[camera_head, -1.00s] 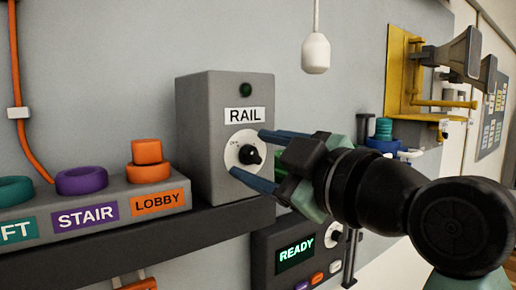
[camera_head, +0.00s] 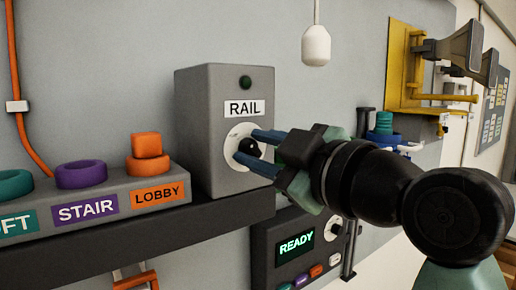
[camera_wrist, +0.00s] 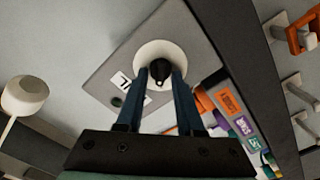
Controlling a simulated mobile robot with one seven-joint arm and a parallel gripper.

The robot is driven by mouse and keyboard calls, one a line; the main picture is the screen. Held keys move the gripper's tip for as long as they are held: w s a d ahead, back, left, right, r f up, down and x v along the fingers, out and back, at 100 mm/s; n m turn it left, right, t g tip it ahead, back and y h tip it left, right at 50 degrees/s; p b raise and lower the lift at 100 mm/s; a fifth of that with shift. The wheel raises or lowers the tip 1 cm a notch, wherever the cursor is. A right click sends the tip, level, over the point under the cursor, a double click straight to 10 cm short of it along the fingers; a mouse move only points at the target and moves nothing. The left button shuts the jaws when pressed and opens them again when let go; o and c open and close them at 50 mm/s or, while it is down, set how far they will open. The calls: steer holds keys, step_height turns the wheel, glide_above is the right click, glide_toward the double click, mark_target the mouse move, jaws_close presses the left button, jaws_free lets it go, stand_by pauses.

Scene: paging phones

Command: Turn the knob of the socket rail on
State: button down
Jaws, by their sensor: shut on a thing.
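The socket rail control is a grey box (camera_head: 200,130) labelled RAIL, standing on a dark shelf. Its black knob (camera_head: 249,148) sits on a round white dial on the front face. A small dark green lamp (camera_head: 246,82) is above the label and looks unlit. My gripper (camera_head: 256,152) reaches in from the right with its blue fingers closed around the knob. In the wrist view the knob (camera_wrist: 159,73) sits between the two fingertips, over the white dial (camera_wrist: 150,52). The fingers partly hide the knob and the dial's marks.
A grey panel with LOBBY (camera_head: 157,195) and STAIR (camera_head: 85,209) labels and coloured rings stands left of the box. A READY display unit (camera_head: 296,246) is below the shelf. A white pendant (camera_head: 316,45) hangs above right. Yellow bracket with horns (camera_head: 402,70) is at right.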

steer(key=m, duration=0.4)
steer(key=shift+r, duration=0.1)
steer(key=m, duration=0.2)
steer(key=m+p, duration=0.1)
steer(key=m, duration=0.1)
steer(key=shift+w+d+r+m, duration=0.1)
steer(key=shift+d+m, duration=0.05)
steer(key=shift+m, duration=0.25)
steer(key=m+p, duration=0.2)
steer(key=m, duration=0.3)
steer(key=shift+d, duration=0.1)
steer(key=shift+w+m+p, duration=0.1)
steer(key=shift+m+p, duration=0.65)
steer(key=shift+m, duration=1.25)
steer(key=shift+d, duration=0.1)
steer(key=c, duration=0.5)
jaws_free()
steer(key=shift+f, duration=0.2)
steer(key=shift+c, duration=0.2)
